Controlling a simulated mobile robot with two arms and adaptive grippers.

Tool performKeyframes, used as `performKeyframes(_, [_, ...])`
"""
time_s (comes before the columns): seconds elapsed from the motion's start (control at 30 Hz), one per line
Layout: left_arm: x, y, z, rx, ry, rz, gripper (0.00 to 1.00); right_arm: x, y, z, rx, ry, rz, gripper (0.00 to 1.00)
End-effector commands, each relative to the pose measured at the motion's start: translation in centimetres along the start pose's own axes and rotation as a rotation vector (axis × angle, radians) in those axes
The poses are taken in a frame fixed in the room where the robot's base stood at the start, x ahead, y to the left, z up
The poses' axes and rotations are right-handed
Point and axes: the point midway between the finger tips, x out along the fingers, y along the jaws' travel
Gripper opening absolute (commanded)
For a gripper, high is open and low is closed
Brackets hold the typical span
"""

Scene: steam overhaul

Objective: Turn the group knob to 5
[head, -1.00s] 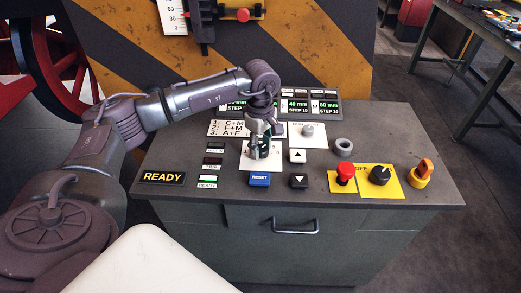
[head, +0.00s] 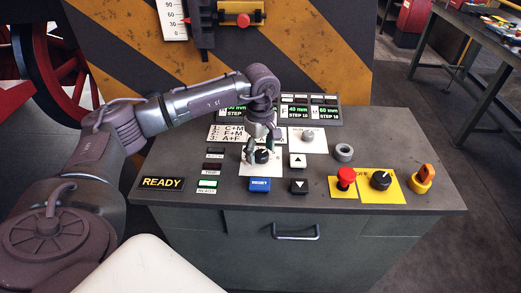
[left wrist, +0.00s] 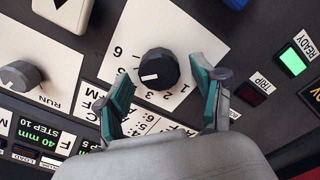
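The group knob is a black round knob (head: 262,156) on a white numbered plate, left of the arrow buttons on the console. In the left wrist view the knob (left wrist: 158,68) shows a white mark pointing to the lower left, toward the plate's higher numbers. A finger covers part of the scale, so I cannot tell the exact number. My left gripper (left wrist: 163,75) is open and empty, its fingers spread on either side of the knob without visible contact. In the head view my left gripper (head: 262,143) is just above and behind the knob. My right gripper is out of view.
Near the knob are the blue RESET button (head: 259,185), the up button (head: 298,160) and down button (head: 299,185), and the RUN knob (head: 308,137). A red emergency button (head: 345,177) and black selector (head: 381,179) sit to the right. The READY lamp (head: 208,184) is green.

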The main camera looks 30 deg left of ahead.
Motion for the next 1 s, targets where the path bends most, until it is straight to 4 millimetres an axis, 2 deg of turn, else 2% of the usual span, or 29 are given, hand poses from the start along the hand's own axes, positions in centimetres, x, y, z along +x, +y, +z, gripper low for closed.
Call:
performKeyframes(0.27, [-0.5, 0.0, 0.0, 0.001, 0.000, 0.000, 0.68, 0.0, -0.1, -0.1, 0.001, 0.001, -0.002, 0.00])
performKeyframes(0.37, [-1.8, 0.1, 0.0, 0.000, 0.000, 0.002, 0.68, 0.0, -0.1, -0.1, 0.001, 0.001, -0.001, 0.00])
performKeyframes(0.7, [-8.8, 0.1, 0.0, 0.000, -0.001, 0.003, 0.68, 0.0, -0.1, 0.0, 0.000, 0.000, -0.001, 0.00])
performKeyframes(0.9, [-11.4, 0.1, 0.0, 0.001, 0.000, 0.001, 0.68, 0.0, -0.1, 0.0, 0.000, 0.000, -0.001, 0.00])
performKeyframes(1.0, [-11.8, 0.0, 0.0, 0.001, -0.001, -0.001, 0.68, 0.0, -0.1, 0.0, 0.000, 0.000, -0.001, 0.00])
